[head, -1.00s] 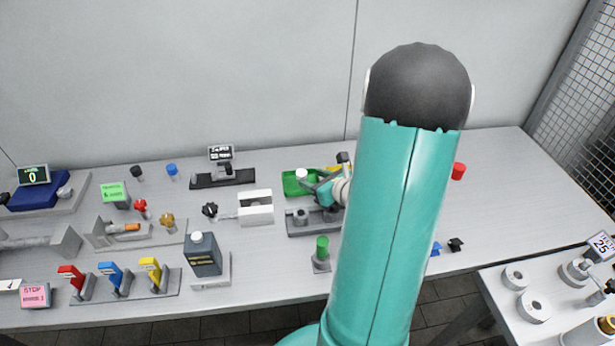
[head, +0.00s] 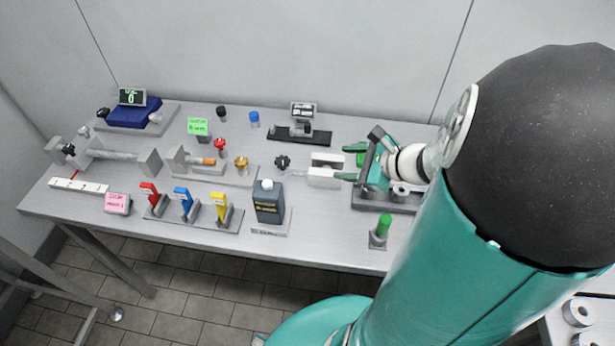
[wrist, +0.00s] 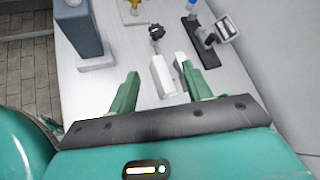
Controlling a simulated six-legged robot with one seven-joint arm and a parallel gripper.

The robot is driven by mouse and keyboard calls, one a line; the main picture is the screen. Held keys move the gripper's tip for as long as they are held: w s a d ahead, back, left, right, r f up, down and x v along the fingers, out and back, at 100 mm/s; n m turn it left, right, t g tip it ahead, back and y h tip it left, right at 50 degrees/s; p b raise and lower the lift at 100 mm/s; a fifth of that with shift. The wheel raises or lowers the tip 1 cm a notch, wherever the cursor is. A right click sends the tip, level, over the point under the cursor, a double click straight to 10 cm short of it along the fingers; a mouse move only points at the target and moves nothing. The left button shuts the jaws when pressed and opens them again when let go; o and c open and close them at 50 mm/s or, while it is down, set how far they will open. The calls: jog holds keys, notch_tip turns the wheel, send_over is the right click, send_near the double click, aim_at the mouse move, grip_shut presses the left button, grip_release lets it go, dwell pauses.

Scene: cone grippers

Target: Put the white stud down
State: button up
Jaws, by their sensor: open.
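I cannot make out the white stud in either current view. My gripper (head: 352,163) is at the right end of the white slotted block (head: 325,178), over the table. In the wrist view my gripper (wrist: 158,68) shows two green fingers spread well apart with nothing held between them. The slotted block (wrist: 162,82) lies ahead of and between the fingers in that view. A bit of green (head: 356,147) shows behind the gripper; I cannot tell whether it is the green tray or a finger. The arm hides much of the table to the right.
A dark bottle (head: 268,204) stands at the table's front, left of a green peg (head: 383,227) on its base. Red, blue and yellow handles (head: 184,203) stand further left. A black stand with a small display (head: 303,117) is at the back.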

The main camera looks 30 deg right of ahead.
jog(key=s+a+r+n+g, duration=0.2)
jog(key=a+n+g, duration=0.1)
jog(key=a+n, duration=0.3)
jog(key=s+a+r+n+g, duration=0.2)
jog(key=a+n, duration=0.4)
jog(key=n, duration=0.1)
jog(key=s+a+r+n+h, duration=0.3)
jog(key=r+n, duration=0.4)
jog(key=n, duration=0.4)
jog(key=s+h, duration=0.1)
jog(key=h, duration=0.1)
jog(key=shift+s+a+n+h, duration=0.15)
jog(key=shift+s+n+h, duration=0.15)
jog(key=shift+n, duration=0.1)
jog(key=shift+c, duration=1.5)
jog(key=shift+d, duration=0.2)
